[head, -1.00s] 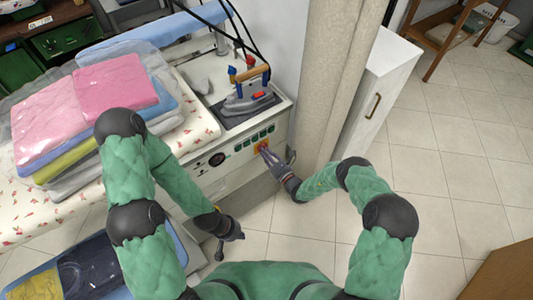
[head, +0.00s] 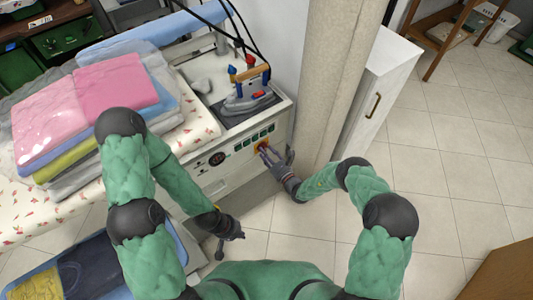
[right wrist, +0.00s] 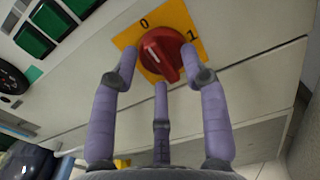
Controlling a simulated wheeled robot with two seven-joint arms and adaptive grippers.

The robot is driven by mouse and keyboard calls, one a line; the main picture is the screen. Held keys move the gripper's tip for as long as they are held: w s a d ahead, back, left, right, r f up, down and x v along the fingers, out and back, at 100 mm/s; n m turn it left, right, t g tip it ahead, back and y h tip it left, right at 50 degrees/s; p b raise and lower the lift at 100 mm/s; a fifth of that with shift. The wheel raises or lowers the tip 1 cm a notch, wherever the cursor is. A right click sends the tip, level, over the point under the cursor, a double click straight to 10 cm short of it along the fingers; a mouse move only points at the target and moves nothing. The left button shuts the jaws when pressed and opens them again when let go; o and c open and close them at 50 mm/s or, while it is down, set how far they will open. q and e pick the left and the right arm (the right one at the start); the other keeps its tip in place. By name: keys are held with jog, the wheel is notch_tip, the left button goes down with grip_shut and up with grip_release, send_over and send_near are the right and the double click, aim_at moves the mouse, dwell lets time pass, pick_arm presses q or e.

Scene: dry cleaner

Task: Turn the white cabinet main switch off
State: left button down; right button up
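The white cabinet (head: 215,184) stands below the ironing surface, with a row of green buttons on its front. Its main switch is a red rotary knob (right wrist: 161,55) on an orange plate (right wrist: 127,38) marked 0 and 1. In the right wrist view, the pale line on the knob points toward the 0. My right gripper (right wrist: 160,72) is open, its purple fingers spread around the knob: one at each side, one below. I cannot tell whether any finger touches it. In the head view, my right gripper (head: 268,153) is at the cabinet front. My left gripper (head: 238,236) hangs low, its fingers unclear.
An iron (head: 248,98) rests on a dark pad on top of the cabinet. Folded bagged clothes (head: 85,105) lie on the ironing board at left. A beige column (head: 335,80) and a white cupboard (head: 380,85) stand close to the right.

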jog(key=v, duration=1.2)
jog(key=shift+a, duration=0.1)
dwell(0.4)
